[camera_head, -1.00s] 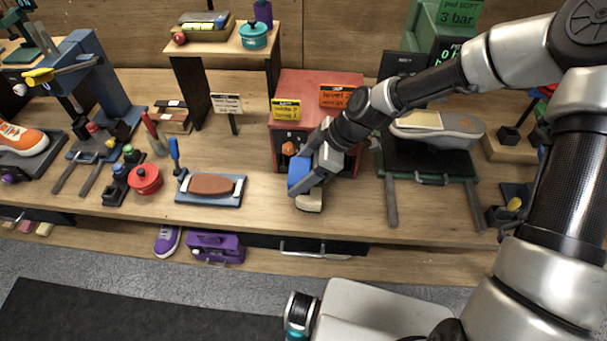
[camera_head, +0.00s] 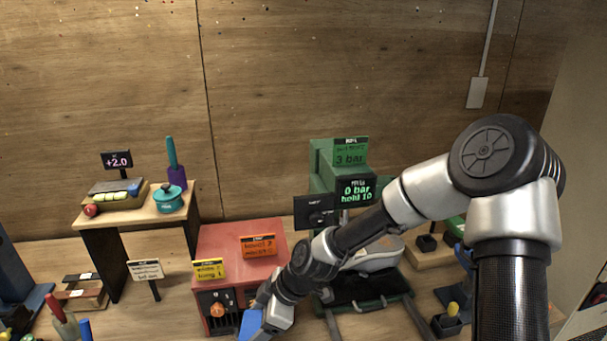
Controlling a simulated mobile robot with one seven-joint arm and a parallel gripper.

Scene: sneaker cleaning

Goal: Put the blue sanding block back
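My gripper (camera_head: 266,318) is at the bottom edge of the head view, in front of the red cabinet, and its fingertips are cut off by the frame. A blue piece (camera_head: 250,325) shows at the gripper's left side. I cannot tell whether it is the blue sanding block or part of the gripper, nor whether the fingers are closed on anything.
The red cabinet (camera_head: 219,240) with yellow and orange signs stands just behind my gripper. A small raised shelf (camera_head: 143,215) holds a tray and a teal pot (camera_head: 168,199). A green device (camera_head: 325,160) and a dark stand with a grey shoe (camera_head: 374,256) are at right.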

